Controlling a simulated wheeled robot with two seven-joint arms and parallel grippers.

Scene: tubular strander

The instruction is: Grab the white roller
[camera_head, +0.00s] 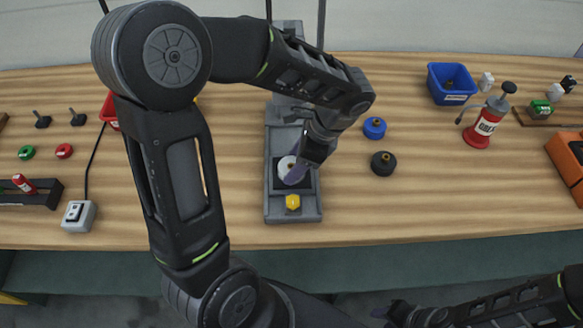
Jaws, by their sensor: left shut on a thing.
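The white roller (285,165) sits in the dark recess of a grey machine base (278,207) in the middle of the table. My left gripper (296,174) reaches down from above and is shut on the white roller, its fingers covering the roller's right side. The roller looks to be at or very close to the base; I cannot tell whether it is lifted. My right arm shows at the lower right, but its fingertips are not clear.
A blue roller (375,128) and a black roller (383,163) stand to the right. Farther right are a blue bin (451,84), a red bottle (486,125) and an orange box (567,160). A grey switch box (78,216) is left.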

